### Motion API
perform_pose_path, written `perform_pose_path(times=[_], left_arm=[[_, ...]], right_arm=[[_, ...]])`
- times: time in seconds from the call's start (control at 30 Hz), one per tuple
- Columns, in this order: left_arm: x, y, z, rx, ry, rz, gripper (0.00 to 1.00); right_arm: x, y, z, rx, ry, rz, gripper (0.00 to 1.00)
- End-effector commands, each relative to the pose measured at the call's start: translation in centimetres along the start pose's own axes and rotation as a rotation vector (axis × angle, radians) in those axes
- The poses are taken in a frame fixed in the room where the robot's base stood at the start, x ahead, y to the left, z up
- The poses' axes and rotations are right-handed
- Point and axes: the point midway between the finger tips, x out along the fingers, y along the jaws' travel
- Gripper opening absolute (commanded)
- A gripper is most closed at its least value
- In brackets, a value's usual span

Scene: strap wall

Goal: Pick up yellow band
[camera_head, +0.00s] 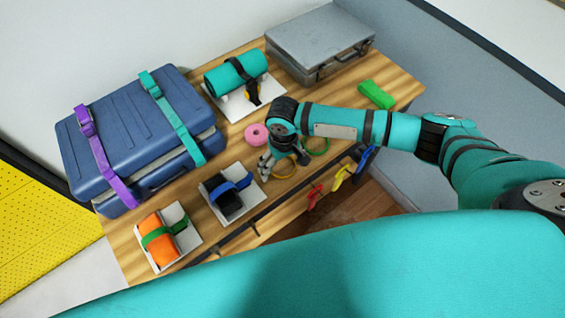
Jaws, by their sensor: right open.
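A thin yellow band (287,177), shaped like a loop, lies on the wooden table near its front edge. My right gripper (284,161) points down just above and behind the band, with its fingers apart. The gripper hides the far part of the band, and I cannot tell whether the fingers touch it. A green ring (320,151) lies just to the right, close to the gripper. My left gripper is not in view.
A pink roll (256,134) sits left of the gripper. Red (314,194), yellow (340,178) and blue (367,158) straps hang at the table's front. A blue suitcase (120,125), a grey case (315,40), strapped items on trays and a green block (376,94) occupy the table (400,85).

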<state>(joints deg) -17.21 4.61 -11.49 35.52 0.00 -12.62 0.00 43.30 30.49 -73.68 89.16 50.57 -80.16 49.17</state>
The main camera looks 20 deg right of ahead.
Motion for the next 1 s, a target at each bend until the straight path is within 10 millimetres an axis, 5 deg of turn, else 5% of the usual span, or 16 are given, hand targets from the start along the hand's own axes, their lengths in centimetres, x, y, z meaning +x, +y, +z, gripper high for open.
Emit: perform_pose_path(times=[0.17, 0.5, 1.0], left_arm=[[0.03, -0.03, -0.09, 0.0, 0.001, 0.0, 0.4], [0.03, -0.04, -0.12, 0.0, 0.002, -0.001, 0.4], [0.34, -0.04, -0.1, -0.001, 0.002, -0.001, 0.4]], right_arm=[[0.06, -0.02, 0.01, 0.0, 0.0, 0.0, 1.0], [0.02, -0.01, 0.01, 0.0, -0.001, 0.0, 0.61], [-0.57, -0.01, -0.03, 0.0, 0.0, -0.001, 0.61]])
